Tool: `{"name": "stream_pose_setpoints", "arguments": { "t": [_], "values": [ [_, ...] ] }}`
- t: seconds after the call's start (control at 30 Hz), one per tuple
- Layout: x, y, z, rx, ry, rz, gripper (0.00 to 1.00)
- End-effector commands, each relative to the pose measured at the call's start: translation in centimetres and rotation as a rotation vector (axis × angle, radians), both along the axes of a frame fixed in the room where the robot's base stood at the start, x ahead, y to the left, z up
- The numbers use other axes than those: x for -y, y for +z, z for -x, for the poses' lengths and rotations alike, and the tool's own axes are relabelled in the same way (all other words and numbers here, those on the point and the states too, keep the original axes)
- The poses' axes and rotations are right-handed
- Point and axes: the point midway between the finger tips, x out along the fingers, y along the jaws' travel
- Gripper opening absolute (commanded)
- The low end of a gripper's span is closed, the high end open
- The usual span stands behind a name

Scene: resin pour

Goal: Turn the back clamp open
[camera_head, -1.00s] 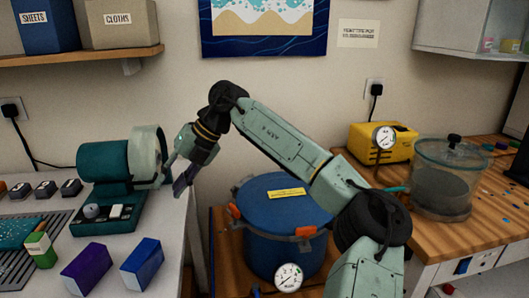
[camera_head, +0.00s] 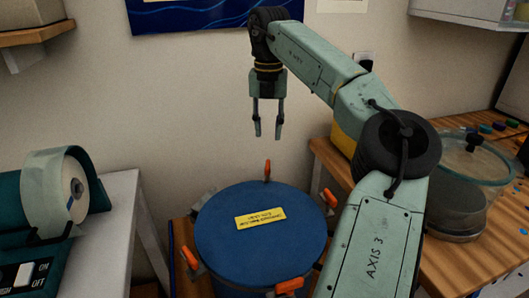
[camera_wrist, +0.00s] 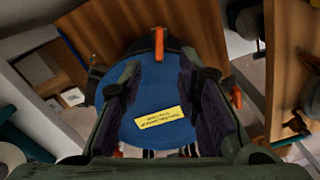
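The blue pot (camera_head: 230,262) has a blue lid with a yellow label (camera_head: 260,217). Its back clamp (camera_head: 267,170) has an orange handle standing upright at the rear rim. The back clamp also shows at the top centre of the wrist view (camera_wrist: 159,42). My gripper (camera_head: 268,133) points down above the back clamp, with a visible gap between them. Its two fingers are apart and empty. In the wrist view, my gripper (camera_wrist: 160,88) frames the lid between its fingers, and the back clamp lies beyond them.
Other orange clamps sit at the pot's right (camera_head: 330,197), left (camera_head: 190,257) and front (camera_head: 289,285). A glass chamber (camera_head: 460,185) stands on the wooden bench at right. A tape-like roll machine (camera_head: 55,190) is on the white table at left. The wall is close behind the pot.

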Motion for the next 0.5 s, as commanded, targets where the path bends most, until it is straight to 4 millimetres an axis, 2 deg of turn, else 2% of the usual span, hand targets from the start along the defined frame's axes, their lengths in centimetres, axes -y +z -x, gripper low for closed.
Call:
{"name": "stream_pose_setpoints", "arguments": {
  "t": [0.5],
  "values": [
    [-0.1,-8.7,0.1,-0.003,0.005,-0.002,0.30]
  ]
}}
